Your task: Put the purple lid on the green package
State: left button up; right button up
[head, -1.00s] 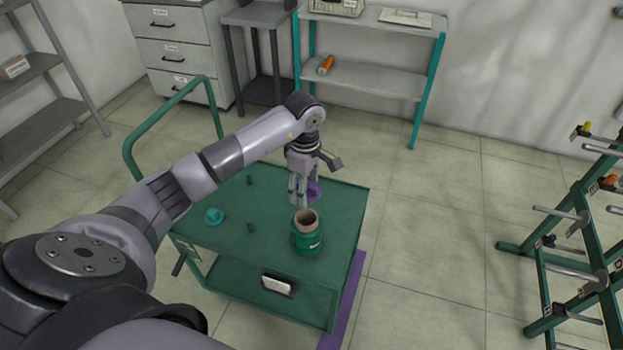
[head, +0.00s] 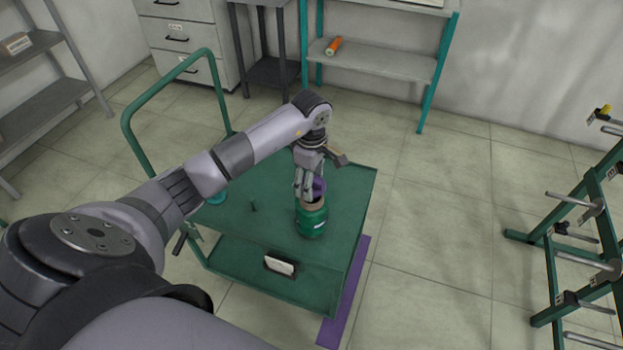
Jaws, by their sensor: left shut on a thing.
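The green package (head: 312,221) is a green jar with a brown neck and a pale label. It stands upright near the front right of the green cart's top (head: 262,230). My left gripper (head: 306,192) points down right above the jar's neck. It is shut on the purple lid (head: 319,186), which shows partly behind the fingers. The lid looks tilted. I cannot tell whether it touches the neck. My right gripper is not in view.
A teal lid-like piece (head: 217,197) lies on the cart at left, partly hidden by my arm. A small dark green peg (head: 254,206) stands near it. A rack with rods (head: 590,240) stands at right, with free floor between.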

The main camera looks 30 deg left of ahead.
pick_arm(q)
jog(key=shift+f+b, duration=1.4)
jog(key=shift+f, duration=0.45)
jog(key=o, duration=0.9)
